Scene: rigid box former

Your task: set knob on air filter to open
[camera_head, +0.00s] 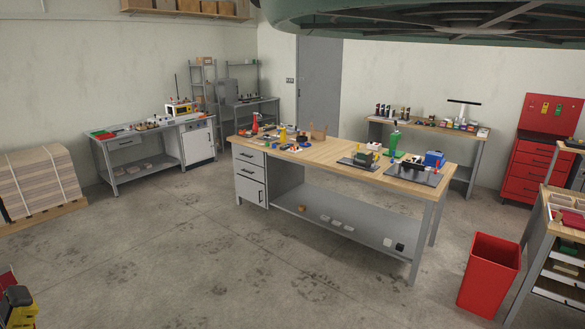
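I cannot make out an air filter or its knob for certain; things on the benches are too small to tell. A wooden-topped workbench (330,152) stands in the middle of the room with several small things on it. Toward its right end are a green upright thing (393,142) and a blue box-like thing (434,158) near dark plates. A red bottle-like thing (255,123) stands at its left end. My gripper is not in view.
A grey bench (130,138) stands at the left, another bench (400,122) at the back. A red bin (488,274), a red cabinet (530,170) and a shelf unit are at the right. Stacked boards (40,182) lie far left. The front floor (200,265) is largely clear.

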